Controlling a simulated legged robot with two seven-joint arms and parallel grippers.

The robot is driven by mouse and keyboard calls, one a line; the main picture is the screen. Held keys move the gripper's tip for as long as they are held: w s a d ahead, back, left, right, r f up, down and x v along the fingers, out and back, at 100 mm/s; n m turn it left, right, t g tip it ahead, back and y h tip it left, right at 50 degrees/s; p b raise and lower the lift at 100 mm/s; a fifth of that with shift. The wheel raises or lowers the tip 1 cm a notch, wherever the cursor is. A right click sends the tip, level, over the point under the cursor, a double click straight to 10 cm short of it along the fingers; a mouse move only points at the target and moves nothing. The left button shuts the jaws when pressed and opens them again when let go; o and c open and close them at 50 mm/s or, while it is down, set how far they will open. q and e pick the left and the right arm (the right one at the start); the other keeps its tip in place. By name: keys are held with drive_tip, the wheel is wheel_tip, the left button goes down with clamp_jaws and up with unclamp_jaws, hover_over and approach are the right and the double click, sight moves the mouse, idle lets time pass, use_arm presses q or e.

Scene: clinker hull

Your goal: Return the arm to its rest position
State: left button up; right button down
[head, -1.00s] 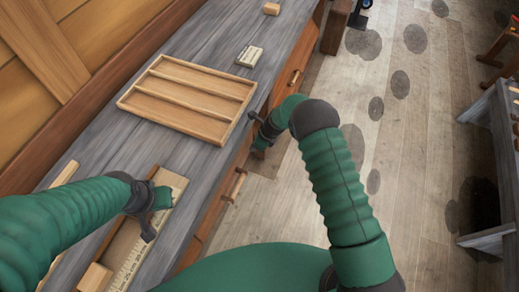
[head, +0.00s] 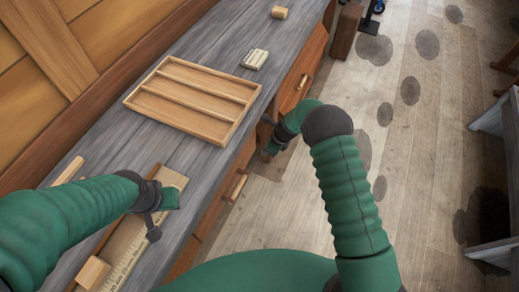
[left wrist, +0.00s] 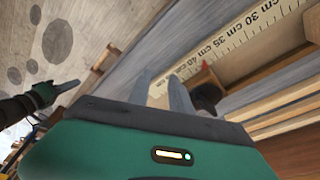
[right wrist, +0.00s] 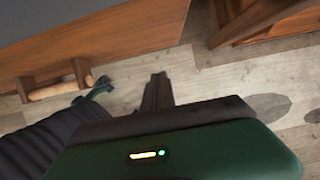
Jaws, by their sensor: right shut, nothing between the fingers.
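My right arm hangs over the floor at the front of the bench. Its gripper (head: 267,121) is close to the bench's front edge, right of the wooden tray, and partly hidden by its own wrist. In the right wrist view the fingers (right wrist: 157,92) are together and empty, with floor and a drawer front beyond. My left arm reaches over the bench, with its gripper (head: 154,234) above the long ruler box.
A divided wooden tray (head: 135,108) lies on the grey bench (head: 205,50). A small pale block (head: 255,59) and a wooden block (head: 279,13) lie farther back. The ruler (head: 125,262) is lower left. Drawers with handles (head: 236,187) line the bench front. Open floor lies right.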

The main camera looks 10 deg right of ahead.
drive_tip(key=s+d+r+n+h, duration=0.1)
drive_tip(key=s+d+r+n, duration=0.2)
drive_tip(key=s+r+n, duration=0.35)
drive_tip(key=s+d+r+n, duration=0.2)
drive_tip(key=s+r+n, duration=0.15)
drive_tip(key=r, duration=0.65)
drive_tip(key=s+d+r+n+h, duration=0.1)
drive_tip(key=s+r+n, duration=0.1)
drive_tip(key=s+n, duration=0.5)
drive_tip(key=s+d+r+n+h, duration=0.1)
drive_tip(key=s+d+r+n, duration=0.1)
drive_tip(key=s+n, duration=0.5)
drive_tip(key=shift+s+r+n, duration=0.4)
drive_tip(key=shift+s+r, duration=0.15)
drive_tip(key=shift+s, duration=0.25)
drive_tip(key=shift+s+r, duration=0.1)
drive_tip(key=shift+s, duration=0.1)
drive_tip(key=shift+w, duration=0.1)
